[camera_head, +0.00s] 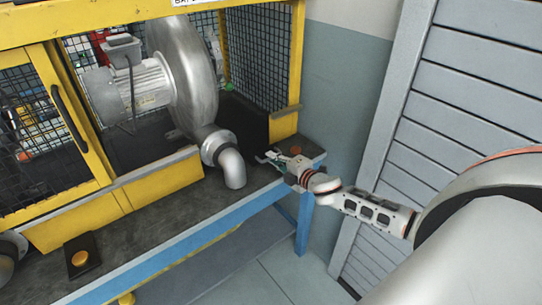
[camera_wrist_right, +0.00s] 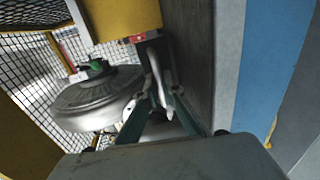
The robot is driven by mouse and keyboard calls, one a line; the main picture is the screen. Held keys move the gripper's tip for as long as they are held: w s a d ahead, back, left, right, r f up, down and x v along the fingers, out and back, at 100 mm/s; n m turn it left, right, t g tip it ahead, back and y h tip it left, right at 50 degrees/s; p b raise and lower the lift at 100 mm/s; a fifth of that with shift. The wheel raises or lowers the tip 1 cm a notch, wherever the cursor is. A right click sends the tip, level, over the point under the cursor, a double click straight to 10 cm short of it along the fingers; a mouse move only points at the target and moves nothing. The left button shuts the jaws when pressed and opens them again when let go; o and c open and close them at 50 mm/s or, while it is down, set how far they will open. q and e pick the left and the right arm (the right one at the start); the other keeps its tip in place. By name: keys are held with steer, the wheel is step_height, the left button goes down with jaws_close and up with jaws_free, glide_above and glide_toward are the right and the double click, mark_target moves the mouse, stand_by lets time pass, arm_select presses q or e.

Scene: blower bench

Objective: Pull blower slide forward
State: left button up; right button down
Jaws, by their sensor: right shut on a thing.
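The grey metal blower (camera_head: 178,85) sits inside the yellow cage frame, with its motor at the left and a pipe elbow (camera_head: 232,166) at the front. Its round housing also shows in the right wrist view (camera_wrist_right: 95,100). My right gripper (camera_head: 266,158) is at the right end of the bench, to the right of the pipe elbow. In the right wrist view its teal fingers (camera_wrist_right: 162,95) are close together, shut on a slim pale part (camera_wrist_right: 157,68). What that part joins to is hidden. My left gripper is not in view.
The bench (camera_head: 170,225) has a blue front edge. Mesh panels and a yellow door (camera_head: 75,120) enclose the blower. An orange button (camera_head: 295,150) is just beyond my right gripper; another button (camera_head: 80,258) is at lower left. A grey louvred panel (camera_head: 455,110) stands at right.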

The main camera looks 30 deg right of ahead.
steer(key=c, duration=2.5)
jaws_free()
steer(key=shift+f, duration=0.25)
steer(key=shift+w, duration=0.2)
steer(key=shift+r, duration=0.1)
steer(key=shift+s, duration=0.1)
steer(key=v, duration=1.2)
steer(key=s+a+f+m+g, duration=0.1)
steer(key=s+a+f+m, duration=0.4)
steer(key=a, duration=0.3)
steer(key=s+a+f+m+g+y, duration=0.1)
steer(key=s+a+f+m+g, duration=0.1)
steer(key=s+a+f+m, duration=0.2)
steer(key=s+a+f+m+g, duration=0.2)
steer(key=s+a+f+m, duration=0.3)
steer(key=s+a+f, duration=0.4)
steer(key=shift+s+a+f+m, duration=0.2)
steer(key=shift+s+a, duration=0.35)
steer(key=shift+a, duration=0.2)
steer(key=shift+s+a+f+m, duration=0.1)
steer(key=shift+s+a+f, duration=0.05)
steer(key=shift+s+a, duration=0.5)
